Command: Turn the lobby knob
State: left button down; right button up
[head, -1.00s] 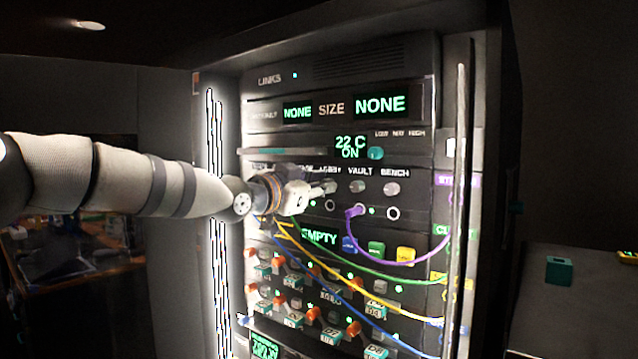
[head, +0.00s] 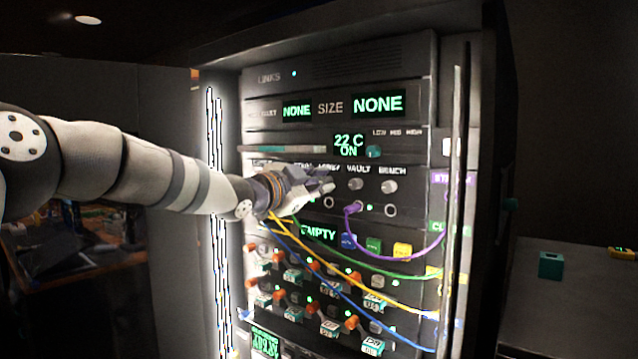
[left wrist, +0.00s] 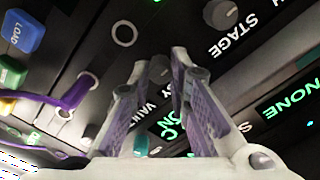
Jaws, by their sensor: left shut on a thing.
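The lobby knob (left wrist: 158,69) is a small round grey knob on the rack panel, between my left fingertips in the left wrist view, where part of its label shows upside down. My left gripper (left wrist: 163,66) is shut on it; it also shows in the head view (head: 328,182), reaching in from the left with its fingers at the knob row. In the head view the fingers cover most of the lobby knob. My right gripper is not in view.
The vault knob (head: 355,184) and bench knob (head: 389,186) are to the right. The stage knob (left wrist: 220,13) is close by. A purple cable (head: 352,222) plugs in below the row, and green, yellow and blue cables hang across the rack's lower front.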

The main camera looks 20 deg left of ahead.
pick_arm(q)
jog(key=c, duration=1.5)
grip_release()
jog(key=v, duration=1.2)
jog(key=shift+r, duration=0.1)
